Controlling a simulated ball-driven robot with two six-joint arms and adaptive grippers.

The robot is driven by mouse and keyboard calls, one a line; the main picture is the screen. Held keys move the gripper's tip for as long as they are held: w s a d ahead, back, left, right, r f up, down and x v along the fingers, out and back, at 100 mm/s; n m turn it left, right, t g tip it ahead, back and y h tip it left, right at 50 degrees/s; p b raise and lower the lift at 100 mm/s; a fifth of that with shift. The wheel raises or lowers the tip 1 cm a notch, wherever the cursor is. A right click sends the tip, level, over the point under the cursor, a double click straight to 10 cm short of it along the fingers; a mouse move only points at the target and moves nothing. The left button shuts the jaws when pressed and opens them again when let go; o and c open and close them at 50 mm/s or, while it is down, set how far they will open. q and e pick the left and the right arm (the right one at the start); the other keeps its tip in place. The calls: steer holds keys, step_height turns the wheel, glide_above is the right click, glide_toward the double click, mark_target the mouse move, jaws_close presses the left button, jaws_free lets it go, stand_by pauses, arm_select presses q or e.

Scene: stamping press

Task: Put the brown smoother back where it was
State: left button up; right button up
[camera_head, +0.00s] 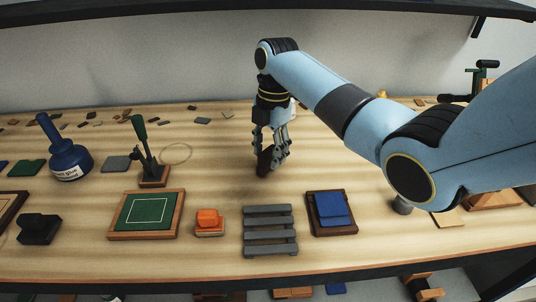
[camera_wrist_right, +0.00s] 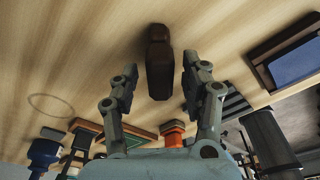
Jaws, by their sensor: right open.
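The brown smoother (camera_head: 264,161), a dark brown elongated piece, is on the wooden table toward the back middle. In the right wrist view the smoother (camera_wrist_right: 158,62) shows between and beyond the fingertips. My right gripper (camera_head: 272,152) is over it, pointing down, with the fingers partly hiding it. In the wrist view the right gripper (camera_wrist_right: 160,78) is open, with a gap on each side of the smoother. My left gripper is not in view.
A thin ring outline (camera_head: 177,144) marks the table left of the gripper. A green-handled stamping press (camera_head: 153,180), blue glue bottle (camera_head: 68,160), green mat (camera_head: 146,212), orange block (camera_head: 208,217), grey slatted rack (camera_head: 270,246) and blue pad tray (camera_head: 349,231) stand around. Small chips lie behind.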

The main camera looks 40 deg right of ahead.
mark_target(272, 146)
step_height(272, 146, up, 11)
steer(key=d, duration=0.1)
steer(key=shift+w+d, duration=0.2)
steer(key=shift+w, duration=0.05)
steer(key=shift+f, duration=0.15)
